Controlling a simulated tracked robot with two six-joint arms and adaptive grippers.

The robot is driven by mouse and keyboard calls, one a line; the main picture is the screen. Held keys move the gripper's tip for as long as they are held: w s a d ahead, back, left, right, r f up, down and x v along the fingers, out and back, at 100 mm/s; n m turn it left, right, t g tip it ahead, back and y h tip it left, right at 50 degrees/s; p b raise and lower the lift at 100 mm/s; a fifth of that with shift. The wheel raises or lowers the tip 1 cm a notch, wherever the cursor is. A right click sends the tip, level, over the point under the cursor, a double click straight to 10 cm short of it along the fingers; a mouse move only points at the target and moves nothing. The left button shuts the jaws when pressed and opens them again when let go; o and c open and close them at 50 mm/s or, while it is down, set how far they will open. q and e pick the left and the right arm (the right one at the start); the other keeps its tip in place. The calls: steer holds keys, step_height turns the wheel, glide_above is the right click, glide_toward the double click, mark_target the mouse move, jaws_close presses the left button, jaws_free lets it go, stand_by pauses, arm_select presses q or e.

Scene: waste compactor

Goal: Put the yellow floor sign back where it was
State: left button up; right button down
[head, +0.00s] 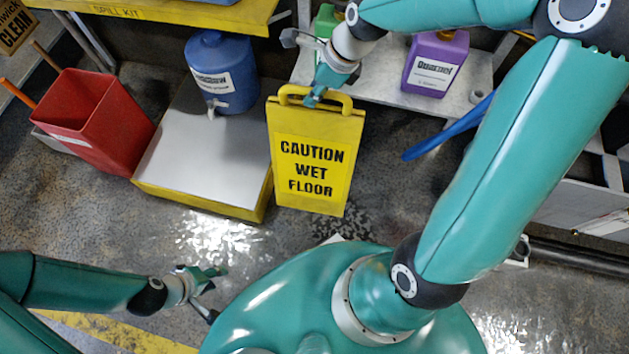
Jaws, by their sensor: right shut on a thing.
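The yellow floor sign (311,168), lettered "CAUTION WET FLOOR", is upright in the middle of the head view, with its face toward me. My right gripper (314,96) reaches over it from above and is shut on its top handle. Part of the handle is hidden by the gripper. I cannot tell whether the sign's lower edge touches the floor. My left gripper (217,292) is at the lower left, with its fingers spread and empty, well apart from the sign.
A low yellow-edged platform (200,160) with a blue drum (221,72) stands left of the sign; a red bin (95,120) is farther left. Behind is a grey shelf (375,70) with a purple jug (436,62). A blue handle (447,130) slants at right.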

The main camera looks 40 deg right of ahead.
mark_target(315, 142)
steer(key=shift+s+f, duration=0.1)
steer(key=shift+f, duration=0.2)
step_height(315, 142, down, 15)
steer(key=b, duration=0.6)
step_height(315, 142, down, 4)
steer(key=shift+f+b, duration=0.15)
steer(key=shift+b, duration=1)
steer(key=c, duration=1.1)
jaws_free()
